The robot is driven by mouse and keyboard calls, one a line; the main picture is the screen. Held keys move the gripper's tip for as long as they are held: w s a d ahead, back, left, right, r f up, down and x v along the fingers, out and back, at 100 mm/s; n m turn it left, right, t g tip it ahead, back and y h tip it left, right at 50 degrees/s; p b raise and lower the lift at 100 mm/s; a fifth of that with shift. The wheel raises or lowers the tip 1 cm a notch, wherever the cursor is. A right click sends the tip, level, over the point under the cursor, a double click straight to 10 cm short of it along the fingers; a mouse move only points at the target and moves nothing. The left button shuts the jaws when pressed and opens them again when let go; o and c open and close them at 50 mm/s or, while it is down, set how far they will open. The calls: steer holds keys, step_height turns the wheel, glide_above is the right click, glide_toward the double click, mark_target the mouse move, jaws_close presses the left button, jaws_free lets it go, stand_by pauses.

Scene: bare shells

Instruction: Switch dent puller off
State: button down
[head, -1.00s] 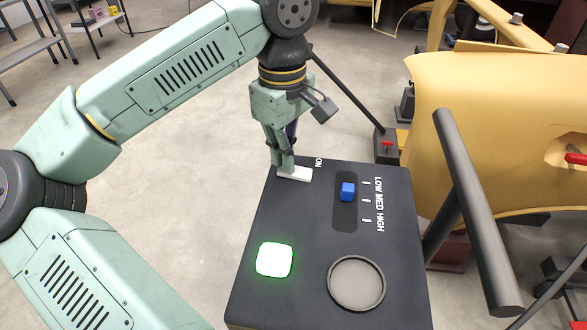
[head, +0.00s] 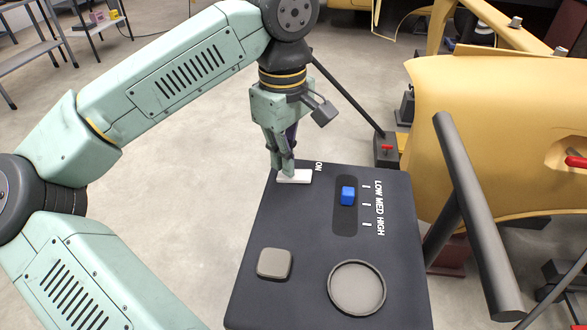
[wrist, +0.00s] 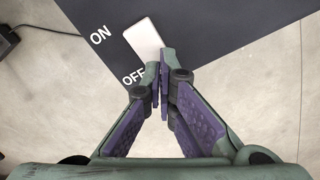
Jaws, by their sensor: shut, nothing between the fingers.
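The dent puller (head: 300,222) is a dark box with a flat top in the head view. Its white switch (head: 295,177) lies at the far left edge of the top; in the wrist view the white switch (wrist: 146,38) lies beside the printed ON and OFF labels. A square indicator (head: 274,264) near the front left is grey and unlit. My gripper (head: 284,171) is shut and empty, its fingertips at the switch. In the wrist view, my gripper (wrist: 158,72) has its tips at the OFF end of the switch, and they hide part of that end.
A blue slider (head: 348,195) sits by the LOW and MED marks. A round dish (head: 356,288) is at the front right of the top. A dark bar (head: 475,210) and a yellow car panel (head: 490,130) stand to the right.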

steer(key=shift+r+p, duration=1.85)
steer(key=shift+r, duration=1.2)
steer(key=shift+s+f, duration=0.1)
steer(key=shift+f, duration=0.05)
